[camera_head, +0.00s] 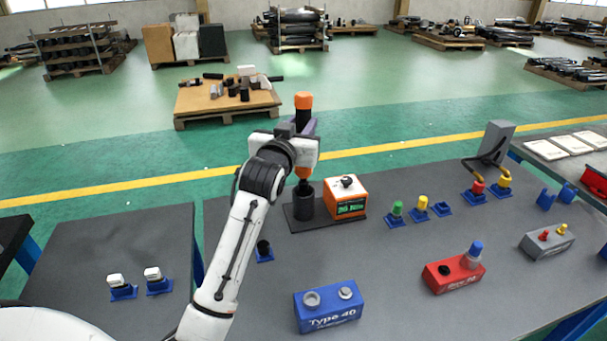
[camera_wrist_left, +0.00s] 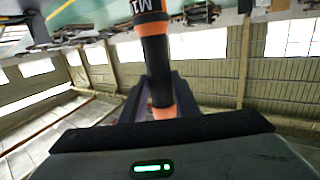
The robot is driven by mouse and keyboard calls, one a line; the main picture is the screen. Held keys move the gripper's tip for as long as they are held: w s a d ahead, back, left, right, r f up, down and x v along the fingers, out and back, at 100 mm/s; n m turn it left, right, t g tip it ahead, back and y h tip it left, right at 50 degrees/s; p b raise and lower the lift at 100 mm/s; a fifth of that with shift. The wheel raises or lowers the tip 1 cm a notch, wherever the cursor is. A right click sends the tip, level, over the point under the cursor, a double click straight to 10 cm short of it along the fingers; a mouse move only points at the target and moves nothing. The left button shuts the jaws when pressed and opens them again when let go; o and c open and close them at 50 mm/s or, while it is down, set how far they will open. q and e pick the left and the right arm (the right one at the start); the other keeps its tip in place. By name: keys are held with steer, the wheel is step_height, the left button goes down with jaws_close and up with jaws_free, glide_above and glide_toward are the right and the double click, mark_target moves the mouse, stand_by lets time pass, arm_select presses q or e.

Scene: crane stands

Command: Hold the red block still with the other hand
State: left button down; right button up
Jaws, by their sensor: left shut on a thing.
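The red block (camera_head: 455,272) lies on the right part of the dark table in the head view. It has a black hole on its left and a clear piece with a blue cap (camera_head: 475,250) standing at its right end. My left gripper (camera_head: 306,130) is well left of and behind it. It is shut on an upright orange and black tool (camera_head: 303,103), which also shows in the left wrist view (camera_wrist_left: 156,65). The tool's lower end is at a black cylinder (camera_head: 303,198); I cannot tell whether it is seated inside. My right gripper is not in view.
An orange box (camera_head: 345,197) with a knob shares a dark base with the black cylinder. A blue "Type 40" block (camera_head: 328,306) is in front. Small green and yellow pieces stand behind the red block. A grey block (camera_head: 547,241) is to its right.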

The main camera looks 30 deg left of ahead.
mark_target(301, 112)
arm_select(q)
steer(key=shift+r, duration=1.5)
steer(key=shift+f, duration=0.1)
stand_by(1.4)
